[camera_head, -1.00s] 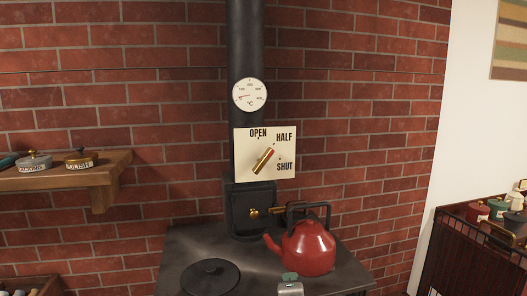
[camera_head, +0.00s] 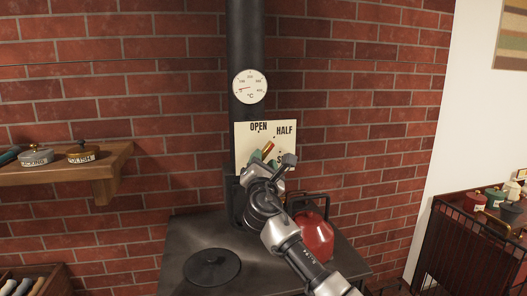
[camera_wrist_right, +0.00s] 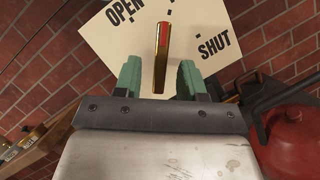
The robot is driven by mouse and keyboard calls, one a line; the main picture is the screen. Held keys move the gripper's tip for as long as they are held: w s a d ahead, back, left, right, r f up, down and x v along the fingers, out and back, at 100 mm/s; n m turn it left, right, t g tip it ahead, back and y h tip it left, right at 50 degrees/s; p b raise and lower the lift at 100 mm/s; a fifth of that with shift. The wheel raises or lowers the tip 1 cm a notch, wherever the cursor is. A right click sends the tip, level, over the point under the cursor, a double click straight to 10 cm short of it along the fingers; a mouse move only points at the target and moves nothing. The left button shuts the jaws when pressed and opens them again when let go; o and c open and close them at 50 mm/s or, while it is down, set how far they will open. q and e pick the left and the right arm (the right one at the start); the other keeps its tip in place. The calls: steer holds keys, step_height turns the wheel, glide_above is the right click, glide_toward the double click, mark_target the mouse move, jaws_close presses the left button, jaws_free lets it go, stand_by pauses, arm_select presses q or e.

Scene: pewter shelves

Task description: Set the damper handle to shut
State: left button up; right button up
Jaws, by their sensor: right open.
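The damper handle (camera_head: 268,146) is a brass bar with a red stripe, mounted on a cream plate (camera_head: 245,140) on the black stovepipe. The plate is marked OPEN, HALF and SHUT, and the handle's upper end points towards HALF. My right gripper (camera_head: 266,160) is open in front of the plate and hides the handle's lower part and most of the SHUT label. In the right wrist view the handle (camera_wrist_right: 161,50) stands between the two green fingertips (camera_wrist_right: 159,78), with a gap on each side. My left gripper is not in view.
A red kettle (camera_head: 317,238) stands on the black stove top (camera_head: 185,240), close beside my right arm. A round dial (camera_head: 250,87) is on the pipe above the plate. A wooden shelf (camera_head: 110,165) with tins is at left, and a wire rack (camera_head: 450,245) at right.

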mark_target(263, 158)
steer(key=shift+x, duration=1.7)
steer(key=shift+f, duration=0.1)
jaws_close()
